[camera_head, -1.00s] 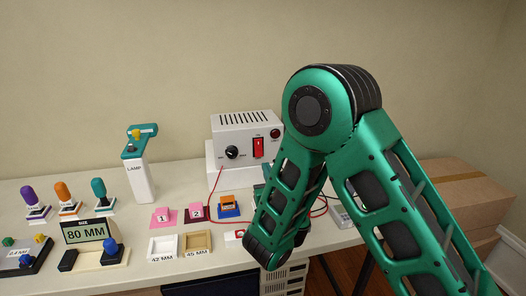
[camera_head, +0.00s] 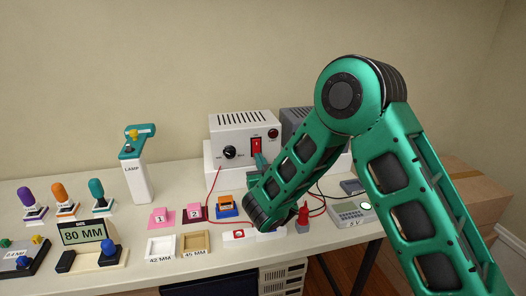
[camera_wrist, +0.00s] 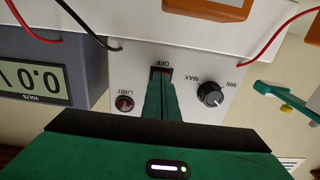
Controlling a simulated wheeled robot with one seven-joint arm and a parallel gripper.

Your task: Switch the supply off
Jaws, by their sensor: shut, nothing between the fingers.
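The supply is a white box (camera_head: 225,132) at the back of the table, with a red rocker switch (camera_head: 257,146), a black knob (camera_head: 230,152) and a red limit lamp (camera_head: 273,133) on its front. In the wrist view the switch (camera_wrist: 160,70) sits below the OFF label and is mostly covered by my fingertips. My gripper (camera_wrist: 161,82) is shut and empty, its tips at the switch; I cannot tell whether they touch or press it. In the head view my gripper (camera_head: 260,160) is just below the switch, partly hidden by my arm.
A grey volt meter (camera_wrist: 40,80) reading about 0.0 stands beside the supply. Red and black leads (camera_head: 313,211) run on the table. A lamp (camera_head: 138,180) stands left.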

